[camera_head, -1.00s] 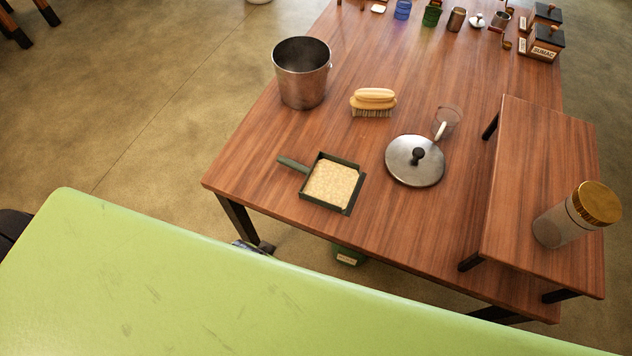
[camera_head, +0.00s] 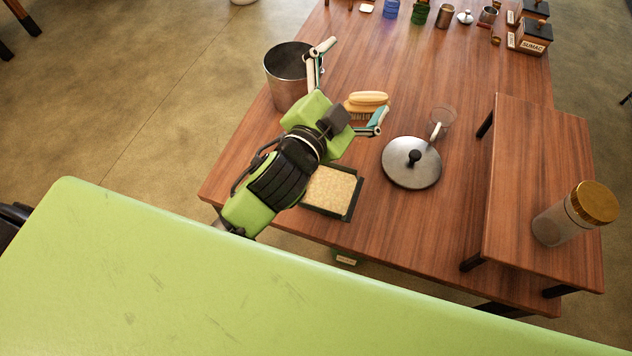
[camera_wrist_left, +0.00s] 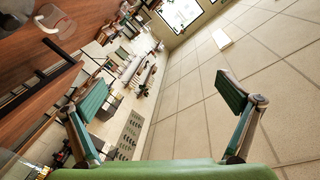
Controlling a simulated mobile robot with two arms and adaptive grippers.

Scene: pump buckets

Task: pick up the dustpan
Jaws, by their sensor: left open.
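The dustpan (camera_head: 336,191) lies on the wooden table near its front edge, with a tan, grainy fill in its pan. Its handle is hidden behind my left arm in the head view. My left gripper (camera_head: 350,84) is open and empty, above the table between the metal bucket and the brush, beyond the dustpan. Its two spread fingers also show in the left wrist view (camera_wrist_left: 165,118), with nothing between them. The dustpan is not seen in the wrist view. My right gripper is not in view.
A metal bucket (camera_head: 285,82) stands at the table's left edge, and a brush (camera_head: 366,103) lies beside the gripper. A lid (camera_head: 411,162) and a clear cup (camera_head: 442,120) are to the right. A raised shelf (camera_head: 535,190) holds a gold-capped jar (camera_head: 566,218).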

